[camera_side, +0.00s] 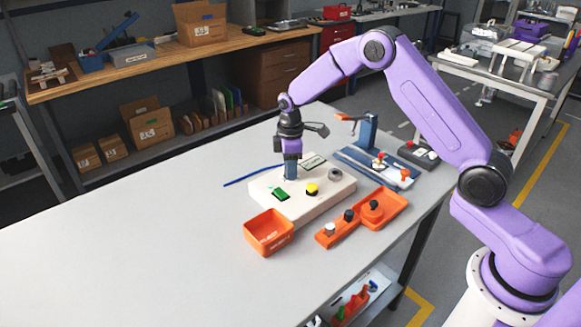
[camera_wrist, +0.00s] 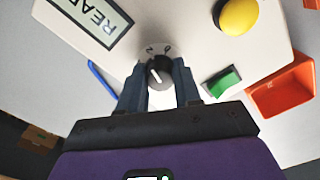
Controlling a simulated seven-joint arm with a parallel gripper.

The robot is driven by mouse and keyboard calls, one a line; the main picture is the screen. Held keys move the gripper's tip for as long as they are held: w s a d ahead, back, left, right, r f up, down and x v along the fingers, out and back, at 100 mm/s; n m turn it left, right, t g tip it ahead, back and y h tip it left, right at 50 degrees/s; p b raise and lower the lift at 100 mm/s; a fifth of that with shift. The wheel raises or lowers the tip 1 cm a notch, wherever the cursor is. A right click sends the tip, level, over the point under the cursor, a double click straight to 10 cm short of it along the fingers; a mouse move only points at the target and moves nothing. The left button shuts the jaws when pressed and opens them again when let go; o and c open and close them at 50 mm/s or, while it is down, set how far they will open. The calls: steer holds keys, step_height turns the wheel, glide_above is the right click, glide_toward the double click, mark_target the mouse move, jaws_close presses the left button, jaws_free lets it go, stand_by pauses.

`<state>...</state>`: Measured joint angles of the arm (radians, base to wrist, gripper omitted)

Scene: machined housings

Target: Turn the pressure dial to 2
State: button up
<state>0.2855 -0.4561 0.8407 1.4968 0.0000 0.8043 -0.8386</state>
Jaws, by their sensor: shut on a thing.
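A pale housing (camera_side: 318,200) stands on the grey table. In the wrist view the dial (camera_wrist: 158,75), a dark knob with a white pointer line, sits on the housing (camera_wrist: 165,22) beside small dark marks that I cannot read. My gripper (camera_side: 291,178) points down over the housing. In the wrist view my gripper (camera_wrist: 160,82) has its two blue fingers on either side of the dial, shut on it. In the side view the fingers hide the dial.
The housing also carries a display (camera_wrist: 92,18), a yellow button (camera_wrist: 239,15) and a green switch (camera_wrist: 223,82). An orange bin (camera_side: 269,232) and an orange tray (camera_side: 385,211) stand in front. A blue rod (camera_side: 252,176) lies behind. The table's left is clear.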

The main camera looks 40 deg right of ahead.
steer(key=o, duration=1)
steer(key=shift+o, duration=0.2)
step_height(320, 180, up, 18)
steer(key=shift+f, duration=0.25)
steer(key=s+a+r, duration=0.1)
steer(key=s+a, duration=0.3)
steer(key=s, duration=0.5)
steer(key=s+a, duration=0.4)
steer(key=s, duration=0.6)
steer(key=s+d+f, duration=0.2)
steer(key=s+d, duration=0.1)
steer(key=s, duration=0.7)
steer(key=s+d+f+n, duration=0.1)
steer(key=s+d+f, duration=0.1)
steer(key=s, duration=0.9)
steer(key=shift+s+d+f, duration=0.15)
steer(key=shift+s+d, duration=0.15)
steer(key=shift+d, duration=0.45)
